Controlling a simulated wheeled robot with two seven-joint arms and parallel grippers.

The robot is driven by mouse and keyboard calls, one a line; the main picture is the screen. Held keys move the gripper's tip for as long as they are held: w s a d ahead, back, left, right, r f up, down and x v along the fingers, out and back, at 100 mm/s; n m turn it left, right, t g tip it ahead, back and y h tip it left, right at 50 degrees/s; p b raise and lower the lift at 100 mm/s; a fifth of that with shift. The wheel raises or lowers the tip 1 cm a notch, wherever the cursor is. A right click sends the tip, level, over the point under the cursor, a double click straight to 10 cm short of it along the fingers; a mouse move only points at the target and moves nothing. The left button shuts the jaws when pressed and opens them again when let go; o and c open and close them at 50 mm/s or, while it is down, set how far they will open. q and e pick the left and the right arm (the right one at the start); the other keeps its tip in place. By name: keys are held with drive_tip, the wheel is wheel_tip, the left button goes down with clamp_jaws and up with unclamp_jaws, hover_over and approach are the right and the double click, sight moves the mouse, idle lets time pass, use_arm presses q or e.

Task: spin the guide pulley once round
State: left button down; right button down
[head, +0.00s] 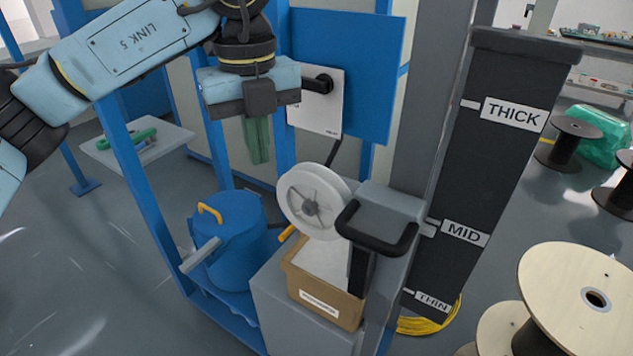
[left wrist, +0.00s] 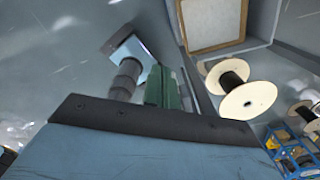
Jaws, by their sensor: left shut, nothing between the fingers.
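The guide pulley (head: 301,203), a pale grey spoked wheel with a dark hub, stands upright above an open cardboard box in the head view. Part of its right rim is close to a grey block with a black handle. My left gripper (head: 259,160) hangs above and to the left of the pulley, apart from it. Its green fingers point down, shut and empty. They also show in the left wrist view (left wrist: 165,88). I cannot make out the pulley in the left wrist view.
The black handle (head: 377,240) juts out beside the pulley. The cardboard box (head: 325,302) sits on a grey cabinet below. A blue canister (head: 230,245) stands left, a blue panel (head: 370,70) behind. A dark column (head: 490,150) with THICK, MID and THIN labels stands right, near cable spools.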

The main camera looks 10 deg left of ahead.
use_arm(q)
drive_tip(key=shift+s+d+r+p, duration=0.3)
drive_tip(key=shift+d+r+p, duration=0.15)
drive_tip(key=shift+d, duration=0.45)
drive_tip(key=shift+s+d+r+p, duration=0.35)
drive_tip(key=shift+d+r, duration=0.15)
drive_tip(key=shift+d, duration=0.4)
drive_tip(key=shift+s+d+r+p, duration=0.35)
drive_tip(key=shift+d+r, duration=0.15)
drive_tip(key=shift+d, duration=0.4)
drive_tip(key=shift+w, duration=0.1)
drive_tip(key=shift+f, duration=0.2)
